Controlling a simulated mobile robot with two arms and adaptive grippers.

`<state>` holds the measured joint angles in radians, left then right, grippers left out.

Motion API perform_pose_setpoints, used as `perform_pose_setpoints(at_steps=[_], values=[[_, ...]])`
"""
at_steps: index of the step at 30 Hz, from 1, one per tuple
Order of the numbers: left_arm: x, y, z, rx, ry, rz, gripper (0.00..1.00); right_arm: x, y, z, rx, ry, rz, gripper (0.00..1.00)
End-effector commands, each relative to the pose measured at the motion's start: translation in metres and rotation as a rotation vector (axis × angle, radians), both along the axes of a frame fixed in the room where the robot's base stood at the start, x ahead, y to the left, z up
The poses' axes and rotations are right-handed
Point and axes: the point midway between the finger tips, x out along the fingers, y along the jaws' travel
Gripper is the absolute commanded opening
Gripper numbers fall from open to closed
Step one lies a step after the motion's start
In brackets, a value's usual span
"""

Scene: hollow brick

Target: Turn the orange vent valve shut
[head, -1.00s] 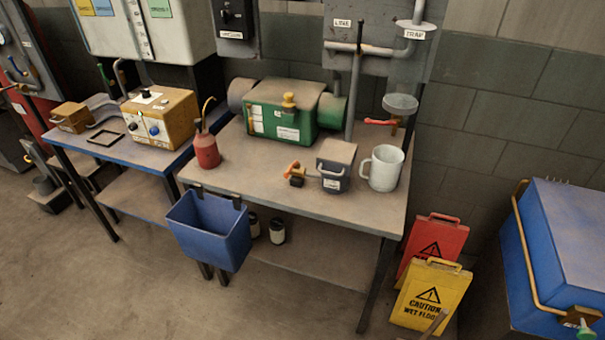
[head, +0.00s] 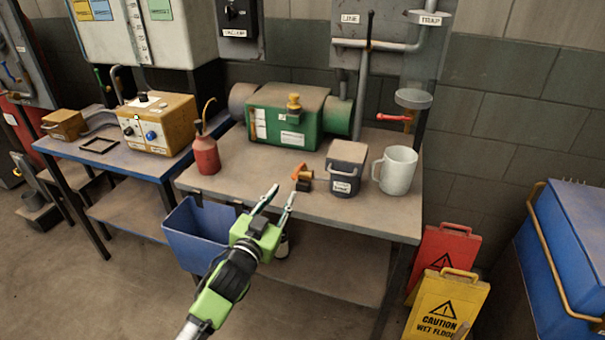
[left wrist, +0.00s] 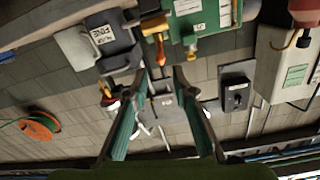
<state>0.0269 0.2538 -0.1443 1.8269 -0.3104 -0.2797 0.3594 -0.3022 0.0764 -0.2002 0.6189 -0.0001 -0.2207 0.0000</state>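The orange vent valve (head: 300,173), a small orange lever on a brass and dark body, stands on the workbench (head: 245,178) left of the dark box. Its orange lever also shows in the left wrist view (left wrist: 160,54), just beyond and between my fingertips. My left gripper (head: 281,196), green, reaches over the front edge of the bench with its fingers apart and empty. It is in front of the valve, slightly left, and does not appear to touch it. Both spread fingers show in the left wrist view (left wrist: 158,76). My right gripper is not in view.
The dark box (head: 345,168) and a white mug (head: 396,171) stand right of the valve. A green tank (head: 287,115) is behind it; a red oil can (head: 206,154) is left. A blue bin (head: 200,232) hangs at the front edge. A red-handled valve (head: 394,117) is on the pipe behind.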

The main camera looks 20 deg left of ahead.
Motion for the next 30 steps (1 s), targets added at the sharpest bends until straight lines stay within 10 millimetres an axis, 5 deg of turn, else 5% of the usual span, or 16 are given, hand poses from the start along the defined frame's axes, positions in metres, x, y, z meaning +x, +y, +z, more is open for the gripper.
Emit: perform_pose_setpoints(at_steps=[15,30], values=[[0.099,-0.006,0.001,-0.001,0.0,0.0,0.25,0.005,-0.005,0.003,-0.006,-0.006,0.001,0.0],[0.119,-0.007,0.0,0.0,0.001,-0.001,0.25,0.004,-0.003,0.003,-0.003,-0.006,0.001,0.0]])
